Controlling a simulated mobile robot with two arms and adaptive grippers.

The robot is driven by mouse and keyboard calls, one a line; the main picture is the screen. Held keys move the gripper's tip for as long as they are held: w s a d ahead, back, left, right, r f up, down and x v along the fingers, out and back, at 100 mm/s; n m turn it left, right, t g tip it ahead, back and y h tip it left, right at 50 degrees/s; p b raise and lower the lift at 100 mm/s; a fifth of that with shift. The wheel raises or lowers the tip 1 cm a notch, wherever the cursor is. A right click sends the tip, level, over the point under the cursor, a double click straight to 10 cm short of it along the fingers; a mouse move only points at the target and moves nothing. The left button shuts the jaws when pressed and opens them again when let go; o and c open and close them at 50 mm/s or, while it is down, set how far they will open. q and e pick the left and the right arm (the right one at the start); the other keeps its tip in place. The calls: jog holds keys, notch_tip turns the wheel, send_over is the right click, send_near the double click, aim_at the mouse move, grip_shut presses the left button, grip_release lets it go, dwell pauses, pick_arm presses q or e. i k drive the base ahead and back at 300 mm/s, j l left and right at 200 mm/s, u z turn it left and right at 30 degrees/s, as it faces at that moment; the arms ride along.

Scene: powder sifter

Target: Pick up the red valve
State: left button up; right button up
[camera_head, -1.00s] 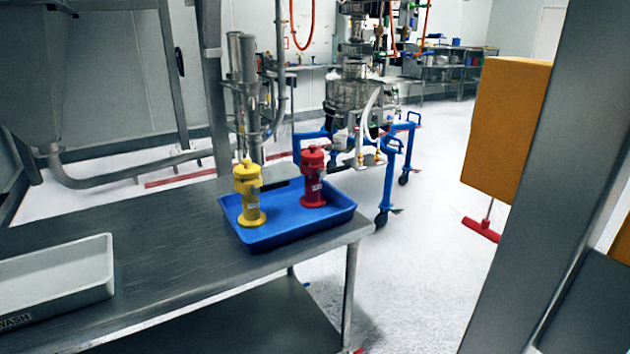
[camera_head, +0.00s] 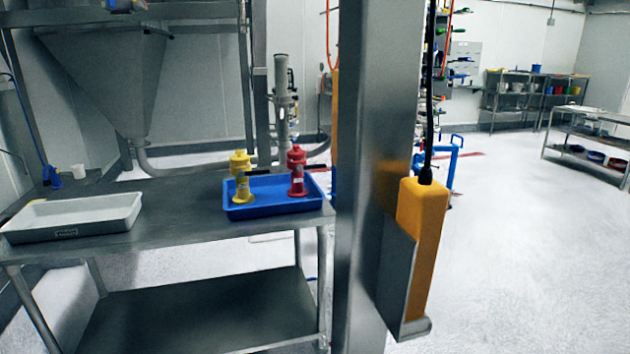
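The red valve (camera_head: 297,172) stands upright in the right part of a blue tray (camera_head: 270,208). A yellow valve (camera_head: 241,178) stands upright to its left in the same tray. The tray lies at the right end of a steel table (camera_head: 185,225). Nothing holds the red valve. Neither of my grippers shows in the head view.
A steel post (camera_head: 365,170) stands right of the table, close in front. An orange box (camera_head: 421,235) with a black cable sits in a holder on it. A white tray (camera_head: 135,212) lies on the table's left. Open floor (camera_head: 530,240) stretches to the right.

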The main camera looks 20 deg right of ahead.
aim_at(297, 190)
jog(key=k+l, duration=0.1)
jog(key=l, duration=0.3)
jog(key=l+u, duration=0.15)
jog(key=l, duration=0.3)
jog(key=k+l, duration=0.15)
jog(key=l, duration=0.25)
jog(key=k+l+u, duration=0.15)
jog(key=l, duration=0.25)
jog(key=k+l, duration=0.1)
jog(key=l, duration=0.35)
jog(key=k+l+u, duration=0.15)
jog(key=l, duration=0.25)
jog(key=i+l+u, duration=0.15)
jog(key=l, duration=0.65)
jog(key=i+l+u, duration=0.15)
jog(key=l, duration=0.6)
jog(key=l+u, duration=0.15)
jog(key=l, duration=0.65)
jog(key=i, duration=0.05)
